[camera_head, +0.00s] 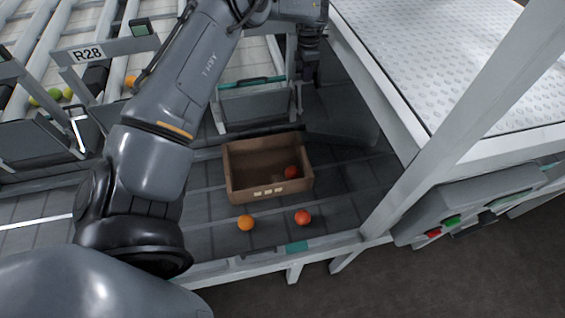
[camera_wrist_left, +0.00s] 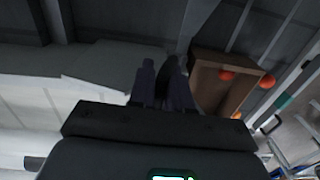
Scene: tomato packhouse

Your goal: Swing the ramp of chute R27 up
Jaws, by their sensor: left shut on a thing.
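My left gripper (camera_head: 300,92) hangs at the right end of a grey chute panel (camera_head: 255,106), which I take to be the ramp of chute R27. It is shut on a thin part there, probably the ramp's handle, mostly hidden by the fingers. A teal strip (camera_head: 252,81) runs along the chute's end above the panel. My left arm covers the chute's label, so R27 cannot be read. In the left wrist view the shut fingers (camera_wrist_left: 165,75) stand dark against the panels, and what they hold is not clear. My right gripper is not in view.
A brown crate (camera_head: 236,184) with a red tomato (camera_head: 291,172) stands just below the panel. An orange tomato (camera_head: 245,222) and a red one (camera_head: 302,217) lie before it. Chute R28 (camera_head: 88,53) is at left. A white-framed table (camera_head: 400,110) stands close on the right.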

